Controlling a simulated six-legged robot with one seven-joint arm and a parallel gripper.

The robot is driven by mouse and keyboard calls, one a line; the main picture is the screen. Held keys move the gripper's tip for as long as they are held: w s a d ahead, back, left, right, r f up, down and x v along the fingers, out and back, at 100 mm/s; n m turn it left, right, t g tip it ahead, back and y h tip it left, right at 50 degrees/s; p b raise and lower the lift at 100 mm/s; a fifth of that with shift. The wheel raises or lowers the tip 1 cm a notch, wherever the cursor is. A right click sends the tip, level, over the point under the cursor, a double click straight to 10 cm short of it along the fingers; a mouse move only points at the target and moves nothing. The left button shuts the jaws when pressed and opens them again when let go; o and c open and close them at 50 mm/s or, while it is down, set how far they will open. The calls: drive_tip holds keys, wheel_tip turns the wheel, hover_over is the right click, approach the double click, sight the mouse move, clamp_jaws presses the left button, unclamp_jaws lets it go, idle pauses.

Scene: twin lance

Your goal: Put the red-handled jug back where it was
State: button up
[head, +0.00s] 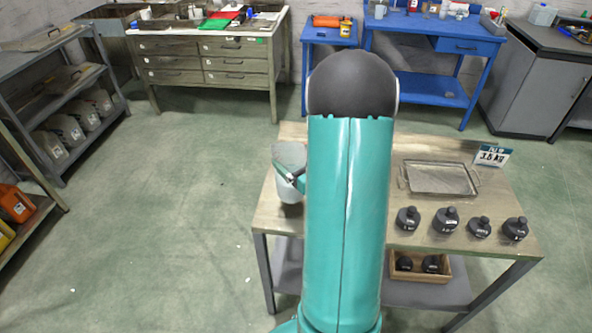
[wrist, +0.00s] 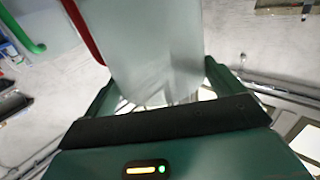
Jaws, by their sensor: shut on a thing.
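The red-handled jug is a pale, whitish vessel. It fills the upper middle of the wrist view (wrist: 155,45), with its red handle (wrist: 82,28) on the left side. My gripper (wrist: 160,92) is shut on the jug, one finger on each side of its body. In the head view the pale jug (head: 288,190) shows at the left edge of the near table, beside my teal arm. My gripper there (head: 289,172) is partly hidden by the arm. I cannot tell whether the jug touches the tabletop.
The near table (head: 415,225) holds a metal tray (head: 438,178), several dark weights (head: 445,220) and a sign reading 3.6 kg (head: 492,156). A wooden box (head: 422,267) sits on its lower shelf. Blue tables (head: 440,40) and a drawer bench (head: 215,65) stand behind. The floor at left is clear.

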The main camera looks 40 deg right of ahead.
drive_tip(key=shift+f, duration=1.95)
drive_tip(key=shift+f, duration=0.1)
drive_tip(key=o, duration=1.7)
drive_tip(key=s, duration=0.4)
drive_tip(key=s+a, duration=0.1)
drive_tip(key=s, duration=0.7)
drive_tip(key=shift+a, duration=0.25)
